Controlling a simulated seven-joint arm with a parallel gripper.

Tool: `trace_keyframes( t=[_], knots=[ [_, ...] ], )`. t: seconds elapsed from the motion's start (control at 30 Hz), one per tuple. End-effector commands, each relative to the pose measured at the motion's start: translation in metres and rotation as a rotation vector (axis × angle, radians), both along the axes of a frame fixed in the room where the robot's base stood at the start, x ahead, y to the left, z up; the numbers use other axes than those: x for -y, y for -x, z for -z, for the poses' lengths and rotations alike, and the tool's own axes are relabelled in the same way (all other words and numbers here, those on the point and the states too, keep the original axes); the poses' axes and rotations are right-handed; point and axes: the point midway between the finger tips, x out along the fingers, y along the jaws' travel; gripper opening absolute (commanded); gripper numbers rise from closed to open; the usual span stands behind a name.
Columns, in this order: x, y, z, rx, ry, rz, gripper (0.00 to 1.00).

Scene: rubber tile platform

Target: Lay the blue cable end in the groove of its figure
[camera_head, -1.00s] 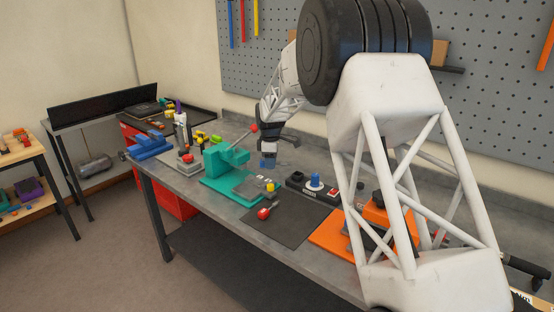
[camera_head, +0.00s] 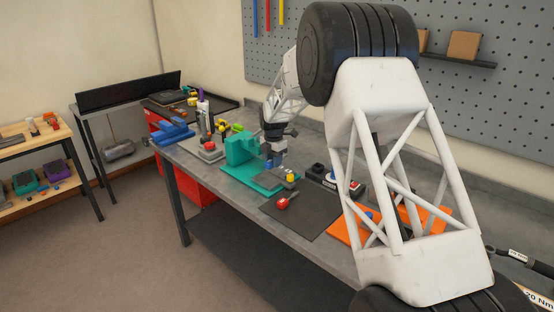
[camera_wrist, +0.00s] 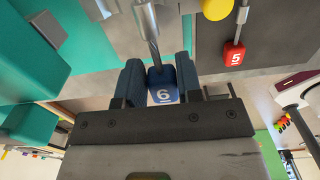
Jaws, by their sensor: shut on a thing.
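In the wrist view my gripper (camera_wrist: 158,72) is shut on a blue cable end (camera_wrist: 162,94), a small block marked 6. A grey cable (camera_wrist: 146,22) runs from it toward the top edge of the picture. In the head view my gripper (camera_head: 276,150) is just right of the upright teal fixture (camera_head: 242,150), low over its base plate. The blue end is small and partly hidden there. The groove and the figure for the blue end cannot be made out in either view. I cannot tell whether the end touches anything below.
A red block marked 5 (camera_wrist: 234,53) on its own cable and a yellow knob (camera_wrist: 217,8) are near my gripper. A dark mat (camera_head: 308,220) lies in front.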

Motion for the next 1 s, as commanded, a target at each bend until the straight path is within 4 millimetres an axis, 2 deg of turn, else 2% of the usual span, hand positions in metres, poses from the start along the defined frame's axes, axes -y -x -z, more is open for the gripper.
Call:
trace_keyframes(
  t=[0.57,1.0],
  knots=[
    [0.000,-0.001,0.003,0.000,0.000,-0.013,0.09],
    [0.000,0.000,0.031,-0.001,0.000,-0.012,0.09]
  ],
)
